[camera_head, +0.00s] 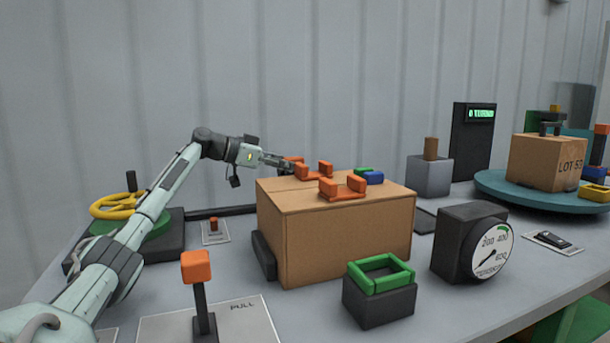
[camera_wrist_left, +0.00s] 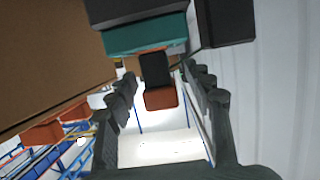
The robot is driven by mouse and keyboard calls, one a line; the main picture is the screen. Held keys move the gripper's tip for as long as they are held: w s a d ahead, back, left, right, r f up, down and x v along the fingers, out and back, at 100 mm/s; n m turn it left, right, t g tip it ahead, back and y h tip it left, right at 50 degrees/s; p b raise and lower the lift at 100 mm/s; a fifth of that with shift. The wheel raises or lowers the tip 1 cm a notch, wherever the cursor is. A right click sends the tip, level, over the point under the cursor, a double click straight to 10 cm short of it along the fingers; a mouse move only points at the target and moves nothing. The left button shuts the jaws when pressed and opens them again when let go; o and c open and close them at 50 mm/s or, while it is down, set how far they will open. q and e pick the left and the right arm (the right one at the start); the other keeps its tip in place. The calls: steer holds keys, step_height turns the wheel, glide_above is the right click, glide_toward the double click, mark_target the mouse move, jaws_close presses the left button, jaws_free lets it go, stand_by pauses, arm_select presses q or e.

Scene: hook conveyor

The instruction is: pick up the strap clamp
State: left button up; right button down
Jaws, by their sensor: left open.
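Orange U-shaped pieces sit on top of a brown cardboard box (camera_head: 334,240): one near the front edge (camera_head: 342,190) and one behind it (camera_head: 314,173). A further orange part (camera_head: 293,159) shows right at my left gripper (camera_head: 279,161). I cannot tell which of these is the strap clamp. My left gripper reaches in from the left at the box's back left corner, at about top height. In the left wrist view its fingers (camera_wrist_left: 172,92) are apart, with an orange piece with a black block (camera_wrist_left: 160,97) showing between them; contact is unclear. My right gripper is out of view.
Green and blue blocks (camera_head: 369,176) lie on the box's back right. A dial gauge (camera_head: 480,248), a green-rimmed dark bin (camera_head: 379,298) and an orange-topped lever (camera_head: 198,280) stand in front. A yellow handwheel (camera_head: 120,206) is left; a turntable (camera_head: 500,190) with another box is right.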

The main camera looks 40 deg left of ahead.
arm_select(q)
steer(key=shift+s, duration=0.1)
steer(key=shift+c, duration=0.5)
jaws_close()
